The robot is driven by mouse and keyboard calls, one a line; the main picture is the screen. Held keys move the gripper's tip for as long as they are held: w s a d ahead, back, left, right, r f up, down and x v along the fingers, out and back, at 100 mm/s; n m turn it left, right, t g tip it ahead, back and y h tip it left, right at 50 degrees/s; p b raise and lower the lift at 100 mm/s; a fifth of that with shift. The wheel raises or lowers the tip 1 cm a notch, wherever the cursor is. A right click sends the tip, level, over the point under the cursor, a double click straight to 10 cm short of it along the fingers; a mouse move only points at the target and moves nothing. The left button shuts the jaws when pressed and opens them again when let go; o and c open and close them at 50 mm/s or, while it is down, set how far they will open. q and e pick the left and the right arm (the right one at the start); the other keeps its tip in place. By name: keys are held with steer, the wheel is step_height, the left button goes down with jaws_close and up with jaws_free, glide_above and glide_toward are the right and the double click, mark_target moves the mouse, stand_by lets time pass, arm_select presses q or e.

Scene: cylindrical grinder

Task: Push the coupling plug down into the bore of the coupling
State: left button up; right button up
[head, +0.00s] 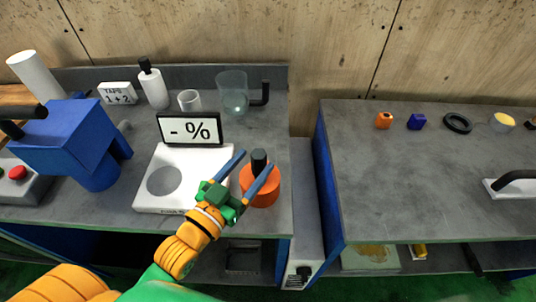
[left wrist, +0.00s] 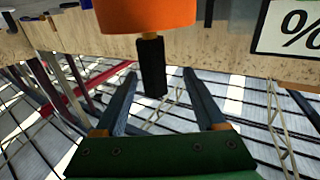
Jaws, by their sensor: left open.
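The orange coupling (head: 262,192) stands near the right front edge of the left bench. The black coupling plug (head: 259,158) sticks up from its top; how deep it sits in the bore is hidden. My left gripper (head: 257,161) is open, with its blue fingers at the plug, one on each side in the picture. In the left wrist view the plug (left wrist: 151,68) shows between the spread fingertips (left wrist: 160,73), with a gap to each finger. The coupling (left wrist: 145,14) is at the top of that view, which looks upside down. My right gripper is not in view.
A white scale (head: 148,200) with a percent display (head: 189,129) stands left of the coupling. Behind are a glass beaker (head: 232,92), a black bracket (head: 264,94) and a white bottle (head: 154,90). A blue machine (head: 75,140) stands at left. A second bench (head: 400,180) is across a gap.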

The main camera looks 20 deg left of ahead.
arm_select(q)
steer(key=shift+w+d+r, duration=0.1)
steer(key=shift+w+r, duration=0.05)
steer(key=shift+r, duration=0.1)
steer(key=x, duration=0.1)
steer(key=p+x, duration=0.1)
steer(key=x, duration=0.3)
steer(key=shift+w+d+f, duration=0.15)
steer(key=shift+d+f, duration=0.15)
steer(key=shift+d, duration=0.05)
steer(key=shift+s, duration=0.2)
steer(key=c, duration=0.3)
steer(key=shift+r, duration=0.1)
jaws_close()
